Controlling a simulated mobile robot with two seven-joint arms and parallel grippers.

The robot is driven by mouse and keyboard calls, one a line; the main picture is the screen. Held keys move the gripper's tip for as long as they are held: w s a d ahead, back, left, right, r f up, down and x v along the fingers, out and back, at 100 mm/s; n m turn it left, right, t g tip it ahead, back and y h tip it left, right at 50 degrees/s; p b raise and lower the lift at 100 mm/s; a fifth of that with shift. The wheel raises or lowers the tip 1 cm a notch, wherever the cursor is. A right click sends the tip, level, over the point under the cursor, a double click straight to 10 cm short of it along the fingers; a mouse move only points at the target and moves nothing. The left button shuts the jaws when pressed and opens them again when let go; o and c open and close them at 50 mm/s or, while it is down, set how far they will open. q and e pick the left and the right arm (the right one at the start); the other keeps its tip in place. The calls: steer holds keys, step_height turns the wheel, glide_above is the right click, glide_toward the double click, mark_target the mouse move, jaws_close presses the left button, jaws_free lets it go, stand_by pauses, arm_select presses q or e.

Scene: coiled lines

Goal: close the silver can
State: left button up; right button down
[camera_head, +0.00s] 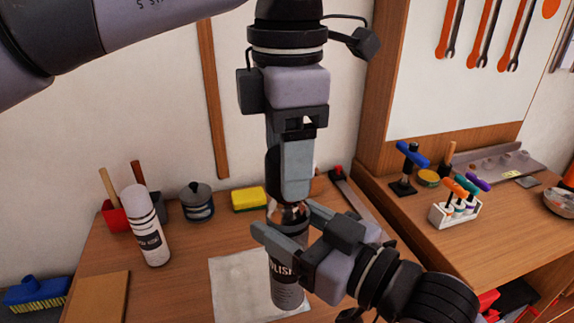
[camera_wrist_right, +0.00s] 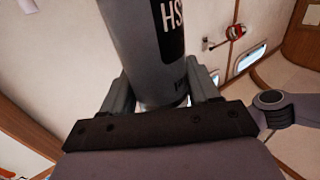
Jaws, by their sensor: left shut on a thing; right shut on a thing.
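The silver can (camera_head: 287,292) has a dark label reading "POLISH" in part and stands upright over a pale sheet. My right gripper (camera_head: 292,229) is shut around its upper body from the right. The right wrist view shows the can (camera_wrist_right: 143,45) between the two fingers. My left gripper (camera_head: 290,198) points straight down above the can, shut on a small shiny cap (camera_head: 288,213) at the can's top. The fingers hide most of the cap and the can's neck, so I cannot tell whether the cap is seated or just above.
The pale sheet (camera_head: 232,290) lies on the wooden table. A white striped bottle (camera_head: 146,226), a dark lidded pot (camera_head: 197,203) and a yellow sponge (camera_head: 249,199) stand left of the can. A rack of coloured-handled tools (camera_head: 455,212) is on the right bench.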

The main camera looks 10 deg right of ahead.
arm_select(q)
steer(key=shift+f, duration=0.1)
steer(key=shift+f, duration=0.8)
steer(key=shift+f, duration=0.65)
steer(key=o, duration=1.2)
steer(key=shift+r, duration=0.1)
step_height(320, 180, up, 12)
steer(key=shift+f, duration=0.1)
